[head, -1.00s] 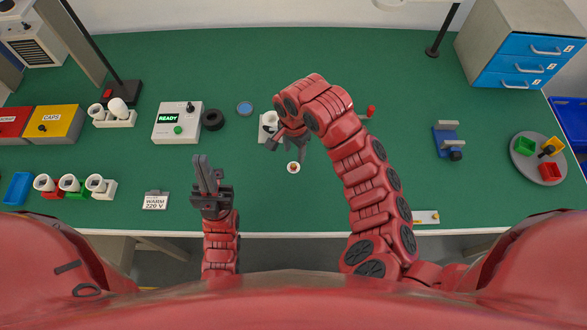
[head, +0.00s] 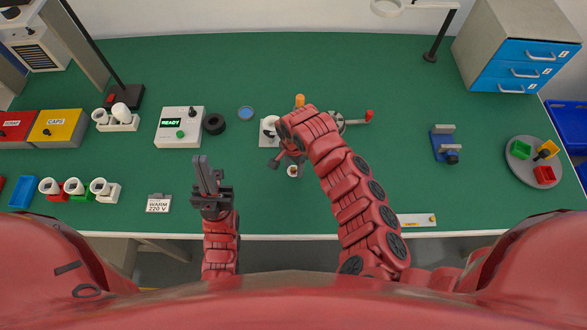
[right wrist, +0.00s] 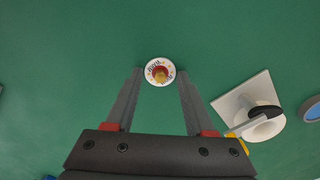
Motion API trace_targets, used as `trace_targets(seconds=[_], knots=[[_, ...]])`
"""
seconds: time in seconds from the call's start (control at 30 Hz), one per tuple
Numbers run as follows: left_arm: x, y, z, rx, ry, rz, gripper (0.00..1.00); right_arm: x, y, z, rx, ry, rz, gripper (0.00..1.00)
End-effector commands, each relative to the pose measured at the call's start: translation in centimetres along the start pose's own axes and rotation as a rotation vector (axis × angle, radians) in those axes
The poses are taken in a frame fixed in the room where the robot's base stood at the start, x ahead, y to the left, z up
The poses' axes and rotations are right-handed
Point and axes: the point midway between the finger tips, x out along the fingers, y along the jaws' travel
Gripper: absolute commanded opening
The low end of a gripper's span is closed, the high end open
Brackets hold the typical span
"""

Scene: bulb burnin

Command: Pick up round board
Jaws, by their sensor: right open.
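The round board (head: 293,171) is a small white disc with a red and yellow centre, lying on the green table in front of my right gripper in the head view. In the right wrist view the round board (right wrist: 160,71) sits at the far end of the gap between the fingertips. My right gripper (right wrist: 159,78) is open, one finger to each side of the disc, with nothing held. In the head view my right gripper (head: 285,163) is partly hidden by its own arm.
A white fixture (right wrist: 252,115) with a round socket stands close to the right gripper. A READY box (head: 180,127), a black ring (head: 214,124) and a WARM 220 V sign (head: 158,203) are to the left.

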Motion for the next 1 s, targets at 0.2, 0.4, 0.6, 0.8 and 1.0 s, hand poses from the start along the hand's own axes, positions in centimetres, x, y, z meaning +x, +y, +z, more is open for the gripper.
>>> trace_targets(seconds=[0.2,0.4,0.6,0.8,1.0], knots=[[0.0,0.0,0.0,0.0,0.0,0.0,0.0,0.0,0.0,0.0,0.0,0.0,-0.001,0.29],[0.0,0.0,0.0,0.0,0.0,0.0,0.0,0.0,0.0,0.0,0.0,-0.001,-0.001,0.0],[0.0,0.0,0.0,0.0,0.0,0.0,0.0,0.0,0.0,0.0,0.0,-0.001,-0.001,0.0],[0.1,0.0,0.0,0.0,0.0,0.0,0.0,-0.1,0.0,0.0,0.0,-0.001,0.0,0.0],[1.4,-0.1,-0.2,0.0,0.0,0.0,0.0,-1.4,0.0,0.1,-0.001,-0.002,-0.001,0.0]])
